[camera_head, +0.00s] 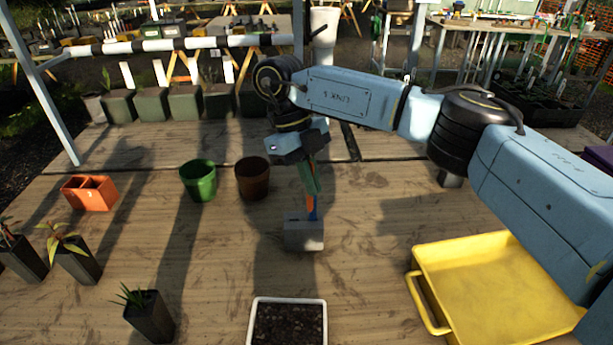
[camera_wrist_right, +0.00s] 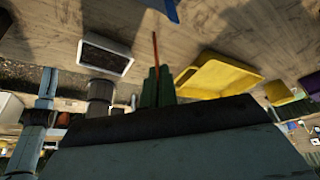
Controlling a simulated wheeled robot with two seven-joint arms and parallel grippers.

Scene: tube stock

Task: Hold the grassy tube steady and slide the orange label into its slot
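The grassy tube (camera_head: 150,317) is a black square pot with short spiky green leaves, standing upright at the lower left of the bench. My right gripper (camera_head: 312,182) points down over the middle of the bench, away from the tube. Its green fingers are shut on the orange label (camera_head: 310,203), a thin strip that also shows in the right wrist view (camera_wrist_right: 155,48) sticking out past the fingertips (camera_wrist_right: 157,80). The tube's slot cannot be made out. My left gripper is not in view.
Two other tubes with plants (camera_head: 77,260) stand at the left. An orange divided box (camera_head: 90,193), a green pot (camera_head: 199,181) and a brown pot (camera_head: 252,178) stand behind. A white-rimmed soil tray (camera_head: 287,302) is front centre, a yellow tray (camera_head: 490,285) at right.

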